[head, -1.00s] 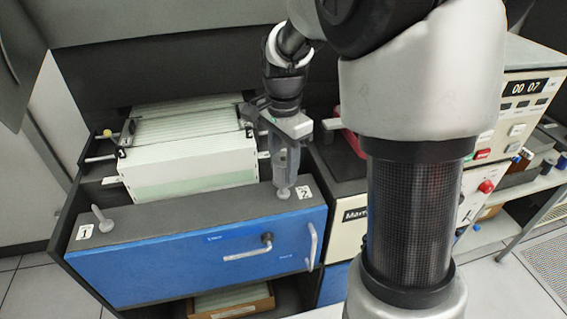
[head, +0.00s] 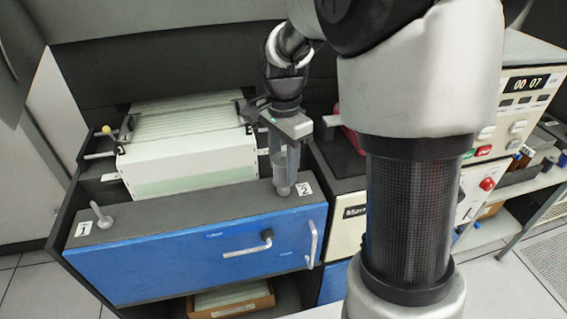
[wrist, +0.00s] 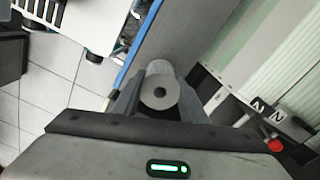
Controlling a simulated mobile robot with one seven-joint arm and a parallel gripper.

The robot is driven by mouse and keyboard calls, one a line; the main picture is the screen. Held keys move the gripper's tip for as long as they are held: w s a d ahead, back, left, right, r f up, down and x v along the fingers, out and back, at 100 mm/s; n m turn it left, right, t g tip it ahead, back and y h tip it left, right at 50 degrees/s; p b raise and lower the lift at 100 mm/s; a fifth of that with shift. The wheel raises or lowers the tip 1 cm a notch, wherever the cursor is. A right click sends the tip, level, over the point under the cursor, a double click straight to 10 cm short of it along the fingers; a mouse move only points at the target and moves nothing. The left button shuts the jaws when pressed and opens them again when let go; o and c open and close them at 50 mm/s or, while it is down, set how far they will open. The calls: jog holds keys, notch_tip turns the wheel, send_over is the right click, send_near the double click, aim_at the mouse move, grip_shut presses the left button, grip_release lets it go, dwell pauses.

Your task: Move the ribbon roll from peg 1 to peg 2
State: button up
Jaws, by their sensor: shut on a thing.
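The grey ribbon roll (head: 280,175) is upright between the fingers of my gripper (head: 282,162), above the right end of the blue-fronted cabinet top. Its lower end is at peg 2, beside the label "2" (head: 304,189). Peg 2 itself is mostly hidden, and I cannot tell how far the roll is around it. In the wrist view my gripper (wrist: 160,100) is shut on the roll (wrist: 160,88), whose round end and central hole face the camera. Peg 1 (head: 101,215) stands bare at the left end, next to the label "1" (head: 83,229).
A tray of pale cards (head: 185,155) lies behind the cabinet top. The blue front (head: 180,255) has a handle (head: 246,250). A beige machine with a display (head: 525,84) stands at the right. The cabinet top between the pegs is clear.

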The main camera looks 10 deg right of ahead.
aim_at(284, 174)
jog(key=shift+f+b, duration=0.9)
jog(key=shift+f, duration=0.65)
dwell(0.4)
jog(key=o, duration=1.2)
jog(key=shift+r, duration=0.1)
